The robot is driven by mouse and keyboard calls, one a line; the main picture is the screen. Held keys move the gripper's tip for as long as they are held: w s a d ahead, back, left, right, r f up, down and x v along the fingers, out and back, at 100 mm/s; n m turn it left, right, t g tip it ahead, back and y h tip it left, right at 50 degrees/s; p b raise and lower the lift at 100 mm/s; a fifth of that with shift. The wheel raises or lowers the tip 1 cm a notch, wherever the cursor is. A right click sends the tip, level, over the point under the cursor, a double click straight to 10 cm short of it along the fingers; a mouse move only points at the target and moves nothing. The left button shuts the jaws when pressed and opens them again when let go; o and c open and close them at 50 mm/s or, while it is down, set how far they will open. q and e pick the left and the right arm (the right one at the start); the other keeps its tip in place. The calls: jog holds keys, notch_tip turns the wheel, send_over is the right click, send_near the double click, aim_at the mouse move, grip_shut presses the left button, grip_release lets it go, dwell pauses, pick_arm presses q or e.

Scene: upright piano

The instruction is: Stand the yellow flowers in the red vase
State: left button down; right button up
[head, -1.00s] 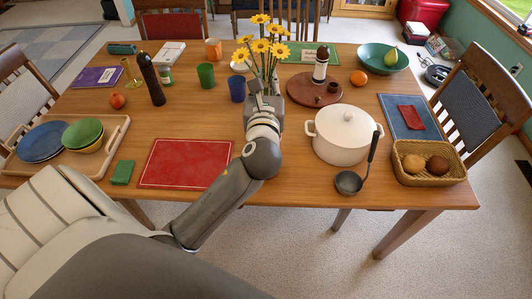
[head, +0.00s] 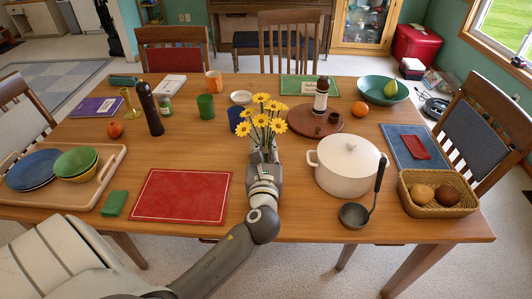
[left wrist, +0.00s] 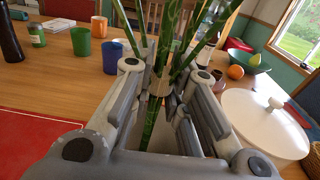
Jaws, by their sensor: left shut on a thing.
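The yellow flowers (head: 264,118) are a bunch with green stems, upright above the middle of the table in the head view. My left gripper (head: 263,157) is shut on their stems. In the left wrist view the green stems (left wrist: 168,65) run between the fingers of the left gripper (left wrist: 160,95), with the blooms out of frame. The lower stem ends are hidden by the gripper in the head view. I cannot make out a red vase in either view. My right gripper is not in view.
A white lidded pot (head: 346,168) stands close to the right of the gripper, with a ladle (head: 356,213) beside it. A blue cup (head: 234,118) is left of the flowers. A round brown board (head: 302,124) with a bottle lies behind. A red mat (head: 181,197) lies left.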

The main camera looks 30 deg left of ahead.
pick_arm(q)
jog(key=shift+f, duration=0.3)
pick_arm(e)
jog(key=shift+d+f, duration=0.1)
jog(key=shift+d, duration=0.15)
pick_arm(q)
jog(key=shift+f, duration=0.15)
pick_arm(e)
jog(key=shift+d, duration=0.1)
pick_arm(q)
jog(key=c, duration=1.4)
grip_release()
